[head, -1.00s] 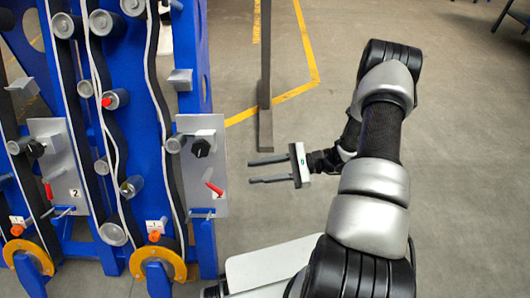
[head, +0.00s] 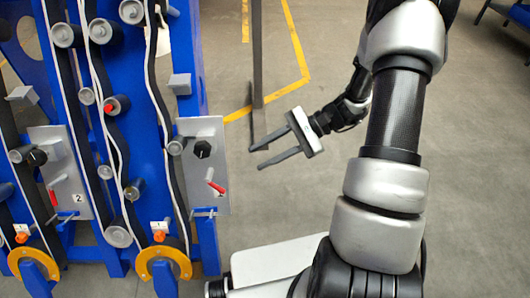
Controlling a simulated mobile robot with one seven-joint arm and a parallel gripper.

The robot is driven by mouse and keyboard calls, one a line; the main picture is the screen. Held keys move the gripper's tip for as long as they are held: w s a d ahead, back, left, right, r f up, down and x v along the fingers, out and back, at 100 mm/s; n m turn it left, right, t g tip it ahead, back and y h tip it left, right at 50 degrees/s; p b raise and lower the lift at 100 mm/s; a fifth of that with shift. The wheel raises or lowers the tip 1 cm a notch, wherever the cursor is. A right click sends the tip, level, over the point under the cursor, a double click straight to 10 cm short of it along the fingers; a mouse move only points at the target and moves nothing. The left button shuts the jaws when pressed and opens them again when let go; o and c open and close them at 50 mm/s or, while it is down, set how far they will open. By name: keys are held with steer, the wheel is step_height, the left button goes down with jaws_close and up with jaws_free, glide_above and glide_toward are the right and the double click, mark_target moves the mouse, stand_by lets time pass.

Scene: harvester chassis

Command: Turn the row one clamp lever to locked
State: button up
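A red-handled lever (head: 215,186) sits on the right grey plate (head: 205,130), below a black knob (head: 202,149); the number beside this lever is too small to read. A second red lever (head: 53,197) is on the left grey plate (head: 70,170), which is marked 2. Small tags marked 1 stand above orange knobs (head: 159,236) lower down. I cannot tell for sure which lever is row one's, nor whether either is locked. My gripper (head: 256,153) is open and empty, to the right of the right plate and apart from it, its fingers pointing left.
The blue frame (head: 207,245) carries several grey rollers (head: 135,189), belts and yellow-orange half rings (head: 163,254) near its foot. A dark upright post (head: 257,60) stands behind my gripper. Grey floor with yellow lines is clear between the frame and my arm.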

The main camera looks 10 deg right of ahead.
steer(key=shift+c, duration=0.5)
steer(key=w+f+n+h+b, duration=0.1)
steer(key=f, duration=0.1)
steer(key=w+a+f+n+g+b, duration=0.1)
steer(key=f, duration=0.2)
steer(key=w+f+n+g+h+b, duration=0.1)
steer(key=f+n, duration=0.1)
steer(key=f, duration=0.1)
steer(key=shift+w+a+f+h, duration=0.15)
steer(key=shift+w+a+h, duration=0.15)
steer(key=shift+w+a, duration=0.1)
jaws_close()
steer(key=n+t+h+b, duration=0.1)
steer(key=n+h+b, duration=0.1)
steer(key=n+h, duration=0.15)
glide_toward(216, 187)
step_height(216, 187, down, 6)
steer(key=a+b, duration=0.2)
steer(key=shift+s+y+b, duration=0.35)
steer(key=shift+s+b, duration=0.05)
